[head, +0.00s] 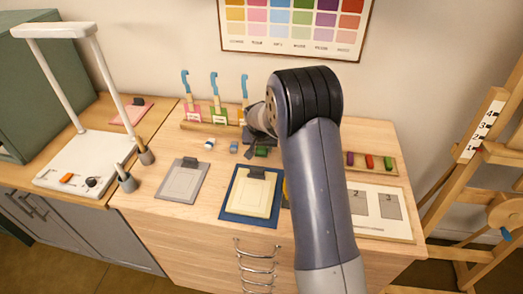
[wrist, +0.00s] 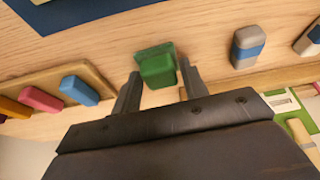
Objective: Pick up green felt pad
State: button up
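The green felt pad (wrist: 156,66) is a small green block on the wooden table top. In the wrist view it sits between the two fingertips of my gripper (wrist: 160,72), with a gap on each side. The fingers are open and hold nothing. In the head view the green pad (head: 262,152) shows just left of my arm, by the dark gripper parts. My arm hides part of the table there.
A blue-and-white block (wrist: 247,46) lies to the right in the wrist view. A wooden tray (wrist: 103,72) with coloured blocks is at left. In the head view, a blue mat (head: 229,205) with a clipboard lies in front, and a rack (head: 190,125) with brushes stands behind.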

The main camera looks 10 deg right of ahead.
aim_at(261, 148)
jog(key=c, duration=0.4)
notch_tip(261, 148, up, 10)
jog(key=shift+r+b, duration=0.1)
jog(key=shift+b, duration=0.7)
jog(key=shift+c, duration=0.2)
